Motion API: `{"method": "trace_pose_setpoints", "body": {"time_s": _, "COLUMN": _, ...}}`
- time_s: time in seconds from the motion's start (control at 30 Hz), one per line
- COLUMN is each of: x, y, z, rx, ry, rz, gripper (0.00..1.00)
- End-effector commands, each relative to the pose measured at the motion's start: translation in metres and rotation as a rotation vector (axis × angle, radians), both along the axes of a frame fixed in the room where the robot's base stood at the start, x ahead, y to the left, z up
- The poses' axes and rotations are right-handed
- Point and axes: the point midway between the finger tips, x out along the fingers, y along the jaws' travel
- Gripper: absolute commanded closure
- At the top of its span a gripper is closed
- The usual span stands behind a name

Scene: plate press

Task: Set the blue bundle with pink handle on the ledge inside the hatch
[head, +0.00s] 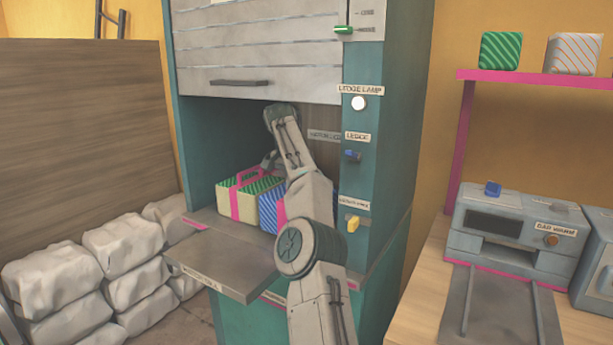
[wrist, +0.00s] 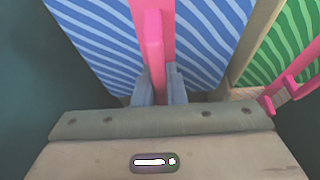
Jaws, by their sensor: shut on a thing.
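The blue striped bundle (head: 268,210) is inside the hatch, partly hidden behind my arm in the head view. In the wrist view the blue bundle (wrist: 208,45) lies under my gripper (wrist: 160,88), whose fingers are shut on its pink handle (wrist: 155,50). The ledge (head: 202,217) is the grey floor of the hatch opening. In the head view the gripper's fingertips are hidden behind my arm. I cannot tell whether the bundle's underside touches the ledge.
A green striped bundle with a pink handle (head: 240,186) stands on the ledge left of the blue one; it also shows in the wrist view (wrist: 285,50). The raised shutter (head: 260,60) hangs above. A grey flap (head: 225,265) juts out in front. Controls line the right post.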

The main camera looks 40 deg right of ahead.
Motion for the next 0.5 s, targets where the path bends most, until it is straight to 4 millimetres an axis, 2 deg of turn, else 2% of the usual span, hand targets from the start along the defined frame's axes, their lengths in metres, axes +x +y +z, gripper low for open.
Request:
{"method": "trace_pose_setpoints", "body": {"time_s": 0.13, "x": 0.002, "y": -0.004, "z": 0.004, "rx": -0.001, "ry": -0.002, "rz": 0.002, "gripper": 1.00}}
{"method": "trace_pose_setpoints", "body": {"time_s": 0.5, "x": 0.006, "y": -0.036, "z": 0.005, "rx": 0.000, "ry": -0.002, "rz": -0.001, "gripper": 1.00}}
